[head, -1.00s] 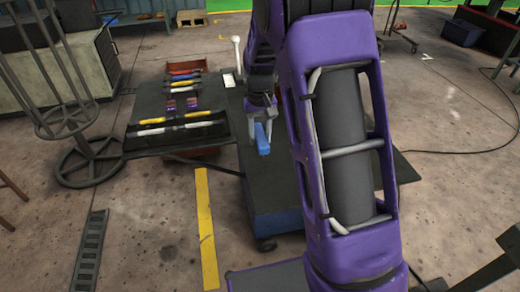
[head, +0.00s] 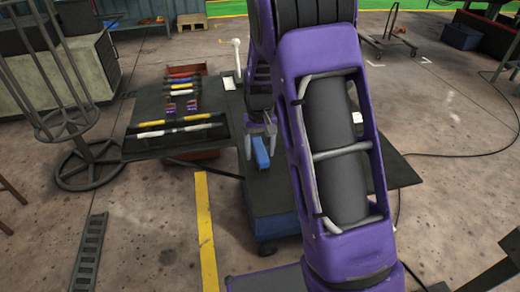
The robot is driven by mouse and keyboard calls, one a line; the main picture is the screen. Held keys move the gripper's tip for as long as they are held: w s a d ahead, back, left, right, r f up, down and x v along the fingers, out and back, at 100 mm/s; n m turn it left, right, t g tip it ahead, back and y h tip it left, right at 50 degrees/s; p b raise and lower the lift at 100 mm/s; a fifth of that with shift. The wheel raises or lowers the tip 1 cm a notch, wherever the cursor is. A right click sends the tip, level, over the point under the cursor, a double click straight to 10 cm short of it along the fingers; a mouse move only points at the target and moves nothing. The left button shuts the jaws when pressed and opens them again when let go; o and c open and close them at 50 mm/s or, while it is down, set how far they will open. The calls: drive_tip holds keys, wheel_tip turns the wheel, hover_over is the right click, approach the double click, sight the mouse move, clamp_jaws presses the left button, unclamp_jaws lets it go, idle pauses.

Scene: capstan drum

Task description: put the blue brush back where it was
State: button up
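The blue brush (head: 261,153) hangs below my gripper (head: 262,134) in the head view, near the middle of the picture. My gripper appears shut on its upper end, though the fingertips are small and partly hidden. The brush's lower end points down and slightly right, over the dark top of the cart (head: 277,188). I cannot tell whether it touches that surface. My purple arm hides much of the cart to the right.
A dark side table (head: 150,150) to the left holds several tools in rows and a reddish tray (head: 187,70) at its back. A white-knobbed lever (head: 237,50) stands behind my gripper. A wire stand (head: 80,150) is at far left.

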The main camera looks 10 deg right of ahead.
sight(260, 149)
wheel_tip(260, 149, up, 12)
drive_tip(key=p, duration=0.2)
drive_tip(key=shift+r, duration=0.2)
idle(0.4)
